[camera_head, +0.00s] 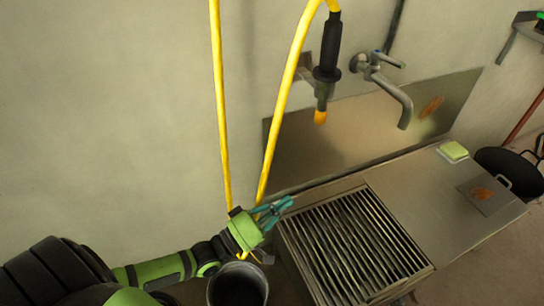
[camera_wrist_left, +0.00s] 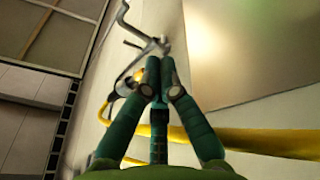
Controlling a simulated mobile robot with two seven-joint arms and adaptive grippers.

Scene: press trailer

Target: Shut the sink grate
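The sink grate (camera_head: 352,245) is a panel of dark parallel bars in a metal frame in the head view. It spans the sink at the left part of the steel counter and looks about level with it; I cannot tell whether it is slightly raised. My left gripper (camera_head: 282,207) is by the grate's far left corner, its teal fingers pointing right. I cannot tell whether they touch the frame. In the left wrist view my left gripper (camera_wrist_left: 160,66) has its fingertips together, with nothing seen between them. My right gripper is not in view.
A yellow hose (camera_head: 219,100) hangs beside my left gripper, with a black spray nozzle (camera_head: 328,55). A wall faucet (camera_head: 393,90) overhangs the counter. A dark bucket (camera_head: 238,287) stands below my left wrist. A sponge (camera_head: 453,151) lies on the counter (camera_head: 425,190), near a black pan (camera_head: 512,168).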

